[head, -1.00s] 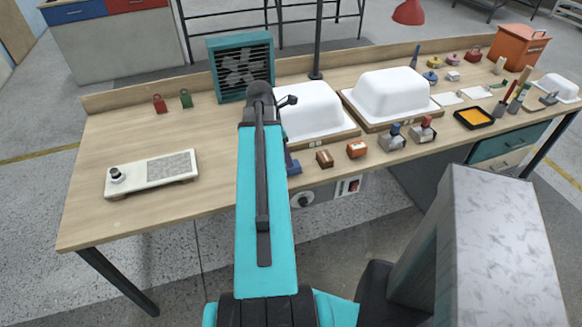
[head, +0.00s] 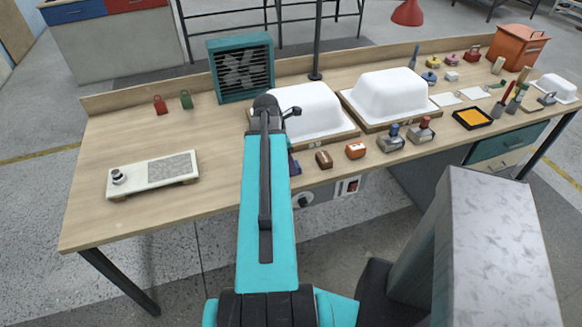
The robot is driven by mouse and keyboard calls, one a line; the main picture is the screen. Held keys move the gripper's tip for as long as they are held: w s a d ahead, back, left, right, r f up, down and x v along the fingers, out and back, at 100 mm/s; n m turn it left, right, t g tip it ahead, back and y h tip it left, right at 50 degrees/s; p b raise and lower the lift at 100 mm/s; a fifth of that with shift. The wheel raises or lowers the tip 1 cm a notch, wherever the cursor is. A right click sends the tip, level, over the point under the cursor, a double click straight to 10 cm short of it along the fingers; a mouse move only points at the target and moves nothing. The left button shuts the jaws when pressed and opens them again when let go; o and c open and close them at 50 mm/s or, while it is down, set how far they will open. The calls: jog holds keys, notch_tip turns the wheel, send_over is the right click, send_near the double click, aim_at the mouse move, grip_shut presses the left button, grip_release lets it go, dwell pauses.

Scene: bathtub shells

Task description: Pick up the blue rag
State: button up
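A small blue item (head: 294,166), which may be the blue rag, shows near the front edge of the table, just right of my arm. My arm covers part of it, so I cannot make out its full shape. My turquoise arm stretches forward over the table in the middle of the view. My gripper is hidden behind the arm, so its fingers and anything between them do not show.
Brown (head: 324,160) and orange (head: 355,151) blocks lie right of the blue item. Two white tub shells (head: 388,94) stand behind on wooden boards. A teal fan (head: 241,66) stands at the back. A white panel (head: 152,172) lies left; the table between is clear.

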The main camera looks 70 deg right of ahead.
jog(key=shift+s+d+f, duration=0.15)
jog(key=shift+f, duration=0.55)
jog(key=shift+c, duration=0.2)
jog(key=c, duration=1.1)
